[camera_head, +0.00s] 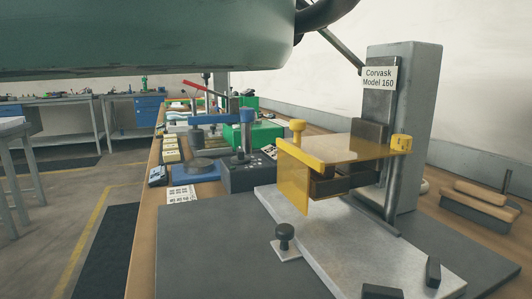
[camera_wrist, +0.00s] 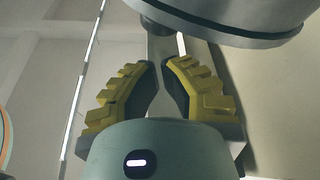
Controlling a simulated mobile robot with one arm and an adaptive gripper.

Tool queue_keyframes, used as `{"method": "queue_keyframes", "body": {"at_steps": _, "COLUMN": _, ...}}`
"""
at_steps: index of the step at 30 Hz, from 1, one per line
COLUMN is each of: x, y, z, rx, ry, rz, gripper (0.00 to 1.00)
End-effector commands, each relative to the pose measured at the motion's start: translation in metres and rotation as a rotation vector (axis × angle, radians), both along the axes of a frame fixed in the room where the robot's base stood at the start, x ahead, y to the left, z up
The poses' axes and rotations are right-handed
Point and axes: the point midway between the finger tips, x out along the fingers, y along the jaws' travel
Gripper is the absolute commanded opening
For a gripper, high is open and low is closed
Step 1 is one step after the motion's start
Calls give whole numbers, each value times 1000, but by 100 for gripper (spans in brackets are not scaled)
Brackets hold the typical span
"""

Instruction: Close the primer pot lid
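I cannot make out a primer pot or its lid in either view; they may be hidden or outside the frames. My gripper (camera_wrist: 161,65) shows in the wrist view, with yellow stepped pads on both fingers. The fingers are apart with an empty gap between them, and nothing is held. The gripper does not show in the head view, so its place relative to the bench cannot be told.
A grey press marked Corvask Model 160 (camera_head: 419,130) stands on the wooden bench (camera_head: 145,240), with a yellow guard (camera_head: 294,190). Behind it are a blue-topped device (camera_head: 207,119), a red lever (camera_head: 195,88) and green equipment (camera_head: 262,134). A wooden-handled brush (camera_head: 481,197) lies right.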

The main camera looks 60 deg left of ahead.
Motion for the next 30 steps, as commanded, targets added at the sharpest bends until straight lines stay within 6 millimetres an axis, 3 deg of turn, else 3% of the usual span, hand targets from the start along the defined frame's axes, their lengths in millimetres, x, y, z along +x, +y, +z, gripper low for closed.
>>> {"method": "queue_keyframes", "body": {"at_steps": 10, "x": 0, "y": 0, "z": 8, "rx": -1, "ry": -4, "rz": 0, "gripper": 0}}
{"method": "queue_keyframes", "body": {"at_steps": 21, "x": 0, "y": 0, "z": 68, "rx": -3, "ry": -6, "rz": 0, "gripper": 0}}
{"method": "queue_keyframes", "body": {"at_steps": 30, "x": 1, "y": 1, "z": 98, "rx": -1, "ry": -1, "rz": 2, "gripper": 0}}
